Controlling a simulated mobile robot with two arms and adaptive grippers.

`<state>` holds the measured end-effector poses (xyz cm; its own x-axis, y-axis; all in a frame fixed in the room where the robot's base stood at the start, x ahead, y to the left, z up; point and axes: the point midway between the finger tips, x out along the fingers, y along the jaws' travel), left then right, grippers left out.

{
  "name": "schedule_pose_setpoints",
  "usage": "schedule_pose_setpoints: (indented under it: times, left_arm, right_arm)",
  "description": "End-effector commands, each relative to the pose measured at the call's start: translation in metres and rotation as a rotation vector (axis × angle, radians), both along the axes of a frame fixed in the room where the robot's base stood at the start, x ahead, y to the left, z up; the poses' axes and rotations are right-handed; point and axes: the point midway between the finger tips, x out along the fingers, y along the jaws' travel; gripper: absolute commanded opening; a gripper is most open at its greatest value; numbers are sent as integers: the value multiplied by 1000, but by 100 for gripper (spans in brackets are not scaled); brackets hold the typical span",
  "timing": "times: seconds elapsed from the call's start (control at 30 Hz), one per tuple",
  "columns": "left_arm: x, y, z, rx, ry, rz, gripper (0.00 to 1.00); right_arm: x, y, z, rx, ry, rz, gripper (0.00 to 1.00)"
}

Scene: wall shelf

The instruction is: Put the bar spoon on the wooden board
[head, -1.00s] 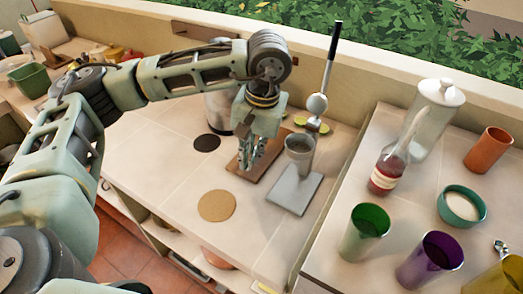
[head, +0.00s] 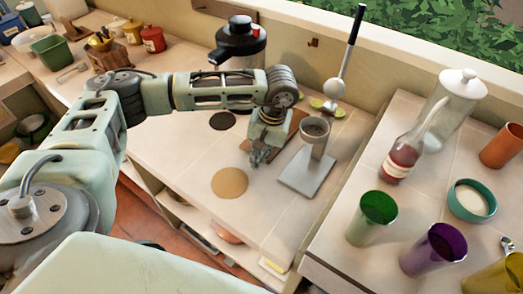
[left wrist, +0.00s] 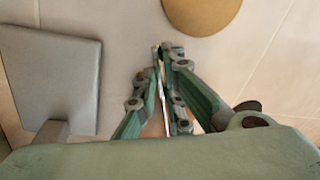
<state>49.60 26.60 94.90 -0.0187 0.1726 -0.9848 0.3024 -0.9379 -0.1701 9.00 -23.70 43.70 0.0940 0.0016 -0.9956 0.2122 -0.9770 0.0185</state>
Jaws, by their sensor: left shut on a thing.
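My left gripper (head: 258,160) is over the tiled counter at the front edge of the wooden board, between the cork mat and the grey press. In the left wrist view its fingers (left wrist: 165,50) are closed together on a thin silvery piece, the bar spoon (left wrist: 161,72); most of it is hidden by the fingers. The wooden board (head: 293,118) is a flat brown slab lying behind the gripper, largely covered by it. A brown patch of it shows between the fingers in the left wrist view (left wrist: 154,126). My right gripper is not in view.
A round cork mat (head: 229,183) lies in front, a dark disc (head: 223,121) behind left. Glasses and a red bottle (head: 400,160) fill the right counter.

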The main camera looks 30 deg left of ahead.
Motion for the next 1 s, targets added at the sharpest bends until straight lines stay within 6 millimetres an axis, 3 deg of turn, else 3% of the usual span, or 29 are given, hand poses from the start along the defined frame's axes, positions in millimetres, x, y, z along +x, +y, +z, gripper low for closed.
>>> schedule_pose_setpoints:
  times: [0.37, 0.4, 0.47, 0.8, 0.87, 1.0]
  left_arm:
    - [0, 0, -6, 0, -2, -1, 0]
    - [0, 0, -4, 0, -2, -1, 12]
    - [0, 0, -4, -1, -1, -1, 17]
    - [0, 0, -2, -1, -1, -1, 17]
    - [0, 0, 2, -1, -1, -1, 17]
    - [2, -5, 18, -2, -6, -3, 17]
  right_arm:
    - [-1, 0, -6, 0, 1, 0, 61]
    - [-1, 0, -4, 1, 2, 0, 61]
    - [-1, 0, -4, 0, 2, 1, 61]
    - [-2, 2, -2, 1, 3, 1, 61]
    - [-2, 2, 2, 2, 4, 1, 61]
    - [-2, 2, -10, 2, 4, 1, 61]
